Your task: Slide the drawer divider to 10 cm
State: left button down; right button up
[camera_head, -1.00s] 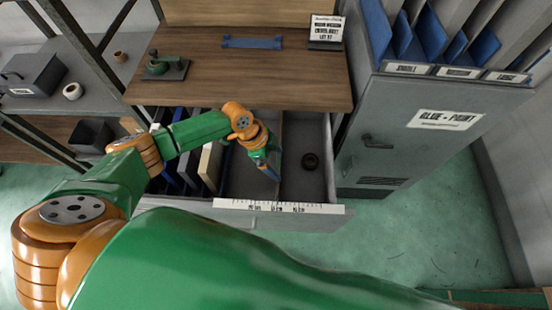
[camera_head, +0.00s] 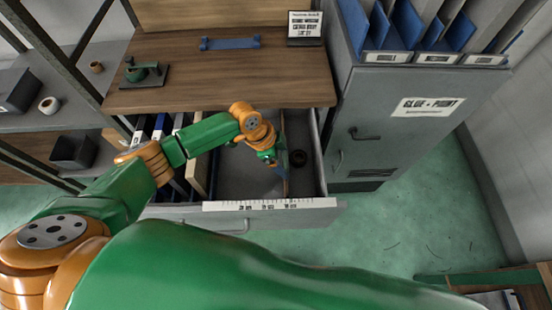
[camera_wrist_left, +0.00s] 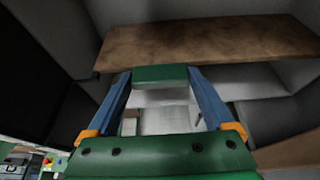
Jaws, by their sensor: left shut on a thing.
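The open grey drawer (camera_head: 322,150) is under the wooden top. The drawer divider (camera_head: 285,132) is a thin upright panel running front to back, right of the drawer's middle. My left gripper (camera_head: 279,170) is down in the drawer, shut on the divider, and hides part of it. In the left wrist view its two blue fingers (camera_wrist_left: 160,78) reach forward with a green bar between their far ends. A white ruler strip (camera_head: 270,204) runs along the drawer's front; its figures are too small to read. My right gripper is not in view.
Upright folders (camera_head: 165,130) and a pale panel (camera_head: 197,165) fill the drawer's left part. A grey cabinet (camera_head: 390,125) stands close on the right. The worktop (camera_head: 225,75) overhangs the drawer's back.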

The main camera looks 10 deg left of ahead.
pick_arm(q)
jog(key=shift+r, duration=0.1)
grip_release()
jog(key=shift+s+r, duration=0.1)
jog(key=shift+r, duration=0.05)
jog(key=v, duration=0.7)
